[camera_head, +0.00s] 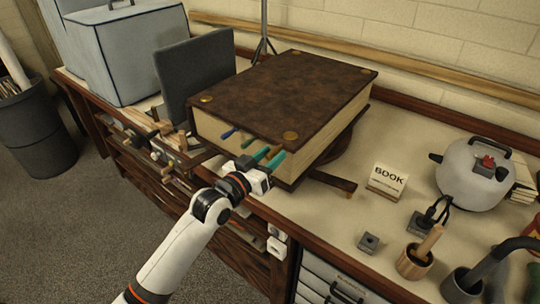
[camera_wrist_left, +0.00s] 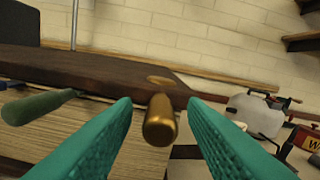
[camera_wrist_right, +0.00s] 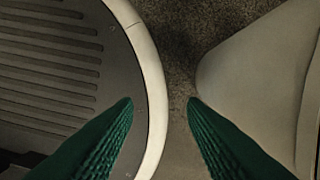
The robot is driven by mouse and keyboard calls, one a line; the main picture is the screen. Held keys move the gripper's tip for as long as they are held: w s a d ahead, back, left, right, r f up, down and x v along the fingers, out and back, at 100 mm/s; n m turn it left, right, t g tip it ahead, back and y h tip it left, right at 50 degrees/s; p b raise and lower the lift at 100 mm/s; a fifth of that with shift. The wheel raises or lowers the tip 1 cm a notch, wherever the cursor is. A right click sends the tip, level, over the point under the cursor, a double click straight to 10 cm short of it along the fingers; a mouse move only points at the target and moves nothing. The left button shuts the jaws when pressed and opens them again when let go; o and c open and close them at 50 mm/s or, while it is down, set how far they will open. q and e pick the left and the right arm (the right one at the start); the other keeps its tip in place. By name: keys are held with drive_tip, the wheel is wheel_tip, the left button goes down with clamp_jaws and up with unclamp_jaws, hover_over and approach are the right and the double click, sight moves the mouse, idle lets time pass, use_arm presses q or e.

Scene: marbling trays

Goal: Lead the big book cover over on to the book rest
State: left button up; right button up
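The big book (camera_head: 250,140) lies closed on the bench, its brown cover (camera_head: 290,90) flat on top and its pale page edges facing me. Brass discs mark the cover's near corners. A brass peg (camera_wrist_left: 160,122) sticks out toward me below one disc in the left wrist view. My left gripper (camera_head: 266,157) is at the book's near right corner, its teal fingers open on either side of the peg, with gaps showing. A dark grey upright panel (camera_head: 195,75) stands left of the book; I cannot tell if it is the book rest. My right gripper (camera_wrist_right: 160,105) is open and empty.
Blue and green handles (camera_head: 247,141) stick out left of my left gripper. A BOOK sign (camera_head: 386,182), a grey pot (camera_head: 472,175) and a wooden cup (camera_head: 414,262) stand right. A grey-blue case (camera_head: 130,50) stands behind left. My right gripper is over the floor.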

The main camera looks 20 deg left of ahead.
use_arm(q)
drive_tip(key=shift+w, duration=0.15)
clamp_jaws()
drive_tip(key=shift+r, duration=0.1)
